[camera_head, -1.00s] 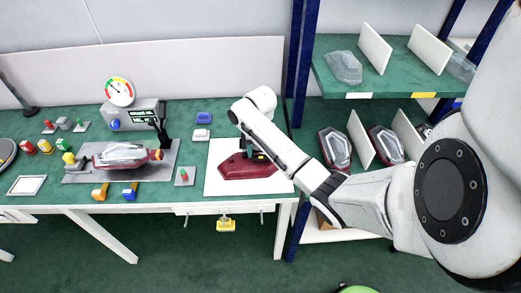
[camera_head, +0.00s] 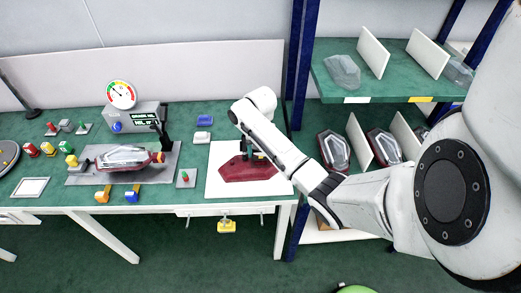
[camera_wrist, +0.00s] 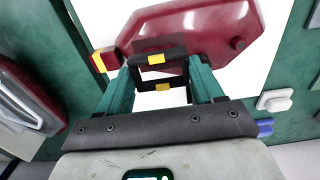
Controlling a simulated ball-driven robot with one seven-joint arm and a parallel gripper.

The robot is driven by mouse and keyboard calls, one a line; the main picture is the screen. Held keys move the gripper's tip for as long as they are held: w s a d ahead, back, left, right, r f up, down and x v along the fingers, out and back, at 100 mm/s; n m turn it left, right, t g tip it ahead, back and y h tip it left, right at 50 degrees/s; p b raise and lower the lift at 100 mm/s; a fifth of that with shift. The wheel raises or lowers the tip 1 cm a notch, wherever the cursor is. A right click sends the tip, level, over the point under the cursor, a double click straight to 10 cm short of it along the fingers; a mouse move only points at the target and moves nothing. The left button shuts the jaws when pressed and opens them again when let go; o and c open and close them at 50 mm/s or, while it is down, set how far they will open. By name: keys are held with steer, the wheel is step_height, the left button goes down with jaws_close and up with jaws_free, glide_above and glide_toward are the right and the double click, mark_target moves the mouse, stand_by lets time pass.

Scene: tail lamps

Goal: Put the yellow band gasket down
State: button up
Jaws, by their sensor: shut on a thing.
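My gripper (camera_wrist: 158,70) is shut on the yellow band gasket (camera_wrist: 181,69), a black rectangular frame with yellow bands, held between the teal fingers in the wrist view. Past it lies the dark red lamp housing (camera_wrist: 205,28) on a white mat. The gasket overlaps the housing's near edge in this view; I cannot tell whether they touch. In the head view my gripper (camera_head: 254,155) is low over the red housing (camera_head: 240,173), and the arm partly hides the gasket.
The white mat (camera_head: 216,151) has bare room around the housing. A grey board (camera_head: 80,178) holds another lamp (camera_head: 125,156) on the left. Blue and white blocks (camera_head: 203,121) stand between. Shelves (camera_head: 330,88) with lamp parts and white dividers rise on the right.

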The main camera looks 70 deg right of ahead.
steer(key=shift+r+p, duration=0.3)
steer(key=shift+r, duration=0.15)
steer(key=shift+w+a+f, duration=0.1)
steer(key=w+a+n, duration=0.1)
steer(key=a, duration=0.1)
steer(key=w+a+f+n, duration=0.1)
steer(key=w+a, duration=0.1)
steer(key=a, duration=0.1)
steer(key=w+a+n+b, duration=0.1)
steer(key=w+a, duration=0.1)
steer(key=a, duration=0.1)
steer(key=shift+w+f, duration=0.15)
steer(key=shift+f, duration=0.15)
steer(key=w+a+f+n+b, duration=0.1)
steer(key=a+n, duration=0.4)
steer(key=a, duration=1)
steer(key=w+a+f+n+b, duration=0.2)
steer(key=a+n, duration=0.3)
steer(key=a, duration=1.1)
steer(key=shift+w+a+f+n, duration=0.2)
steer(key=shift+w+a+n, duration=0.1)
steer(key=shift+w, duration=0.15)
